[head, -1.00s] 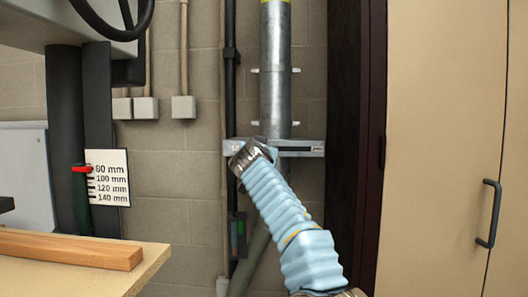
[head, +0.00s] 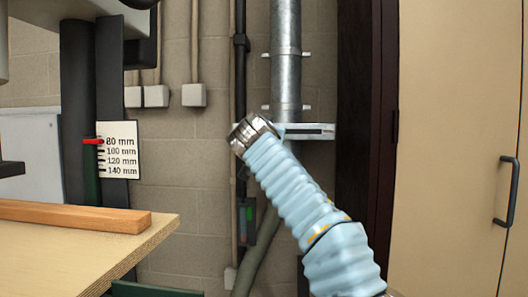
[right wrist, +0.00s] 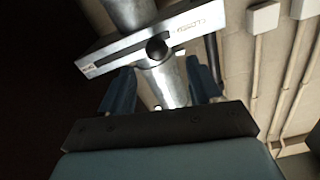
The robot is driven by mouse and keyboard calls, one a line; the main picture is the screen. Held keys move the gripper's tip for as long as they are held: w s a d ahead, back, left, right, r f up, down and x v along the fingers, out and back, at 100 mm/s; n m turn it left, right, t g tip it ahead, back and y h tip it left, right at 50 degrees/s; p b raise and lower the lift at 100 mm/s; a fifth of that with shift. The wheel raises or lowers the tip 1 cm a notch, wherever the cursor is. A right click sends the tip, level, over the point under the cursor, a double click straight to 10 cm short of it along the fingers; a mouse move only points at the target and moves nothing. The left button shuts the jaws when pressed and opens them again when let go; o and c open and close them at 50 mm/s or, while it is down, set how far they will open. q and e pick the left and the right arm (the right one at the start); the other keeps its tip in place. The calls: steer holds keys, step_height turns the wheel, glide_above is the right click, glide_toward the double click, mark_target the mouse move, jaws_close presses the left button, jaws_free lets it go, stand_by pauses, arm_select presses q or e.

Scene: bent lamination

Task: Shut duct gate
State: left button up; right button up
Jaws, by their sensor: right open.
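The duct gate (head: 318,131) is a flat metal plate across the round metal duct (head: 286,60) on the back wall. In the head view my right arm covers its left part and the knob. In the right wrist view the gate plate (right wrist: 112,58) shows a slot and a dark round knob (right wrist: 157,48) near its middle. Lettering to the knob's right looks like "CLOSED"; the mark at the left end is too small to read. My right gripper (right wrist: 162,82) is open, its two fingers apart below the plate, the knob ahead between them. My left gripper is not in view.
A wooden table (head: 120,240) with a wooden bar (head: 75,215) stands at the left. A scale sign (head: 118,150) is behind it. A dark pipe (head: 240,90) runs beside the duct. A tan cabinet (head: 450,150) with a black handle stands at the right.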

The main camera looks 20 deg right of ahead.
steer(key=b+v, duration=0.1)
steer(key=v, duration=0.4)
steer(key=shift+s+b, duration=0.1)
steer(key=shift+b, duration=0.25)
